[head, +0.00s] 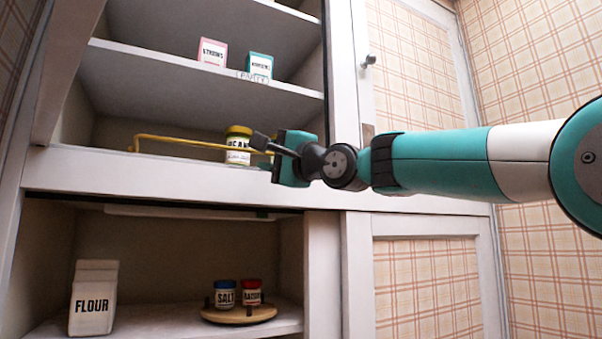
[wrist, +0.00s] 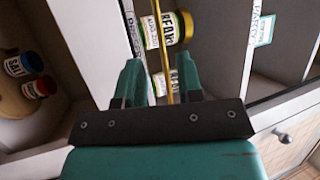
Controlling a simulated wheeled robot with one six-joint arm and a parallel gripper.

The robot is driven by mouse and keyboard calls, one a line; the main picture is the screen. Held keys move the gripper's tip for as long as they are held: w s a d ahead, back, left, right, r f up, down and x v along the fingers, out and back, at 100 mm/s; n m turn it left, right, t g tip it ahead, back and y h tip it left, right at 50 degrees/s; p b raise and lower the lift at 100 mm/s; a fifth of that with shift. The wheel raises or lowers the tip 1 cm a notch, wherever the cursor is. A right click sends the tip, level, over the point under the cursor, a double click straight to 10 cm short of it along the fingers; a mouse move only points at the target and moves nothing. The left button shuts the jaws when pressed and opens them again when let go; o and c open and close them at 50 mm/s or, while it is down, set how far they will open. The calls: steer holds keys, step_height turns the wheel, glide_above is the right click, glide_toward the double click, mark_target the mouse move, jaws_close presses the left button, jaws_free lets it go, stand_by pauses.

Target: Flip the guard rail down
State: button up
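The guard rail (head: 185,143) is a thin yellow rod along the front of the middle cabinet shelf. It stands raised above the shelf edge, with its left end bent down to the shelf. My gripper (head: 268,153) is at the rail's right end, close to the shelf front. In the wrist view the rail (wrist: 154,40) runs between the two teal fingers of my gripper (wrist: 158,65). The fingers are apart, with gaps visible beside the rail. The rail's right end is hidden by my gripper in the head view.
A yellow-lidded jar (head: 238,145) stands behind the rail, left of my gripper. Two small boxes, pink (head: 212,52) and teal (head: 260,65), sit on the shelf above. Below are a flour bag (head: 94,298) and a round wooden tray (head: 239,315) with two jars. A door (head: 420,80) is at right.

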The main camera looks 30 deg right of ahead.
steer(key=b+v, duration=0.2)
steer(key=v, duration=0.7)
steer(key=shift+s, duration=0.15)
steer(key=shift+c, duration=0.2)
